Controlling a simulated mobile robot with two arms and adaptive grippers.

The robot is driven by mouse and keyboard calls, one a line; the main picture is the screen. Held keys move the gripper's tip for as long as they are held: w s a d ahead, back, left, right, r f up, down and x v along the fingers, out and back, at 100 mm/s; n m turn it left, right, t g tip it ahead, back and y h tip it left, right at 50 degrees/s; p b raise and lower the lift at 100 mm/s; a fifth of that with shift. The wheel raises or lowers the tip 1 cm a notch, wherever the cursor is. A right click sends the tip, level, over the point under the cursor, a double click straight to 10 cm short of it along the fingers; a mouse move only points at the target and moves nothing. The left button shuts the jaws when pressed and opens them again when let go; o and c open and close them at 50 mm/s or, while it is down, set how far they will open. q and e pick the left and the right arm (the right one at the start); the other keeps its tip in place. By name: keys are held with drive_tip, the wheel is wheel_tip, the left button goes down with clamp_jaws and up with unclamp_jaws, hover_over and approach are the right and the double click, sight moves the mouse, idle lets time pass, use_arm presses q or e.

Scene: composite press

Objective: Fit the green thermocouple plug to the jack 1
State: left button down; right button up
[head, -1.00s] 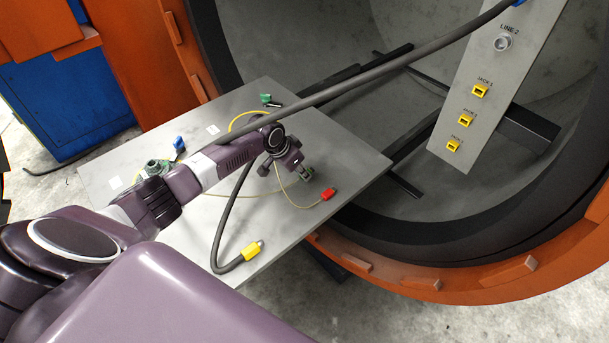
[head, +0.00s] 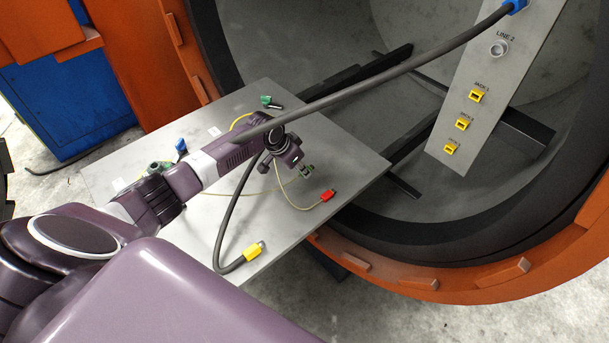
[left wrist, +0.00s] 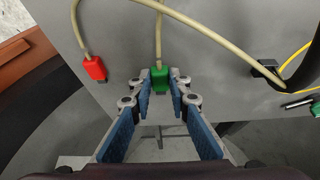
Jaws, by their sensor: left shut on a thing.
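My left gripper (head: 306,171) is over the right part of the grey table. It is shut on the green thermocouple plug (left wrist: 159,79), which sits between the fingertips in the left wrist view with its pale cable running back over the table. In the head view the fingers partly hide the plug. I cannot tell how far it is above the table. Yellow jacks are in a column on the grey panel at the right: top (head: 479,95), middle (head: 464,124) and bottom (head: 451,148). Their labels are too small to read surely. My right gripper is not in view.
A red plug (head: 328,195) and a yellow-collared hose end (head: 252,251) lie on the table (head: 205,228). Another green connector (head: 266,101) lies at its back. A thick dark hose (head: 390,72) crosses above the table to the panel. The round press opening has an orange rim (head: 440,281).

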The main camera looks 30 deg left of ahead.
use_arm(q)
drive_tip(key=shift+r+p, duration=1.25)
drive_tip(key=shift+r, duration=0.25)
drive_tip(key=c, duration=2.4)
unclamp_jaws()
clamp_jaws()
